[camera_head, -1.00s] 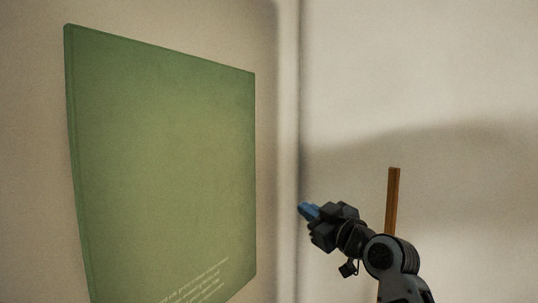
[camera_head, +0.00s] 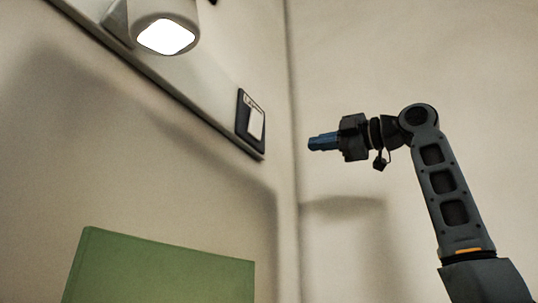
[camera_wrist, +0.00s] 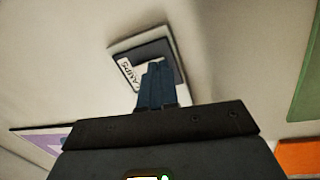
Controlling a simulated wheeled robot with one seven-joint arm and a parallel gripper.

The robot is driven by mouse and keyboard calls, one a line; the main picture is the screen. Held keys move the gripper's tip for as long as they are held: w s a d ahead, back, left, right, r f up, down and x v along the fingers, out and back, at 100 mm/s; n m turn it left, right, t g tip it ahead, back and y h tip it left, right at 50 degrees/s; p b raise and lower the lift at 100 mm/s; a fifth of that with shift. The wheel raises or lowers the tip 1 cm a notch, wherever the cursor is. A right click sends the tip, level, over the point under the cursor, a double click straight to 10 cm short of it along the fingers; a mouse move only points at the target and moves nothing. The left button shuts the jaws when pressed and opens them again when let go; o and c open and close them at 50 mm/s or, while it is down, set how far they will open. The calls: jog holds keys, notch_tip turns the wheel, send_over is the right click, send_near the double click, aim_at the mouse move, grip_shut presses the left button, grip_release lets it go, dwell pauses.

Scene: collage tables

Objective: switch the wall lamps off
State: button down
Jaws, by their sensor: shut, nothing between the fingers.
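A lit wall lamp (camera_head: 166,36) glows white at the upper left of the head view. A switch (camera_head: 256,123) with a dark frame, a pale rocker and a small label sits at the right end of a grey wall strip. The switch (camera_wrist: 167,49) also shows in the wrist view, with a white label reading "LAMPS", partly hidden behind my fingers. My gripper (camera_head: 312,143) has blue fingers, shut and empty. It points left toward the switch wall, right of the switch in the head view. I cannot tell the exact gap.
A green panel (camera_head: 160,270) is on the wall below the strip, and a green piece (camera_wrist: 308,75) shows at the wrist view's right. The wall corner (camera_head: 292,130) lies between switch and gripper in the head view. Orange (camera_wrist: 298,154) and purple (camera_wrist: 45,140) pieces edge the wrist view.

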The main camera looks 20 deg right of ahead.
jog(key=s+a+r+n+g, duration=0.1)
jog(key=s+a+r+n, duration=0.1)
jog(key=s+r, duration=0.4)
jog(key=shift+s+a+r+n+y, duration=0.2)
jog(key=shift+a+r+n+y, duration=0.15)
jog(key=shift+r+n, duration=0.15)
jog(key=p, duration=0.4)
send_near(258, 117)
jog(key=x, duration=0.5)
jog(key=shift+w+r, duration=0.15)
jog(key=shift+r, duration=0.05)
jog(key=shift+x, duration=0.8)
jog(key=shift+f, duration=0.1)
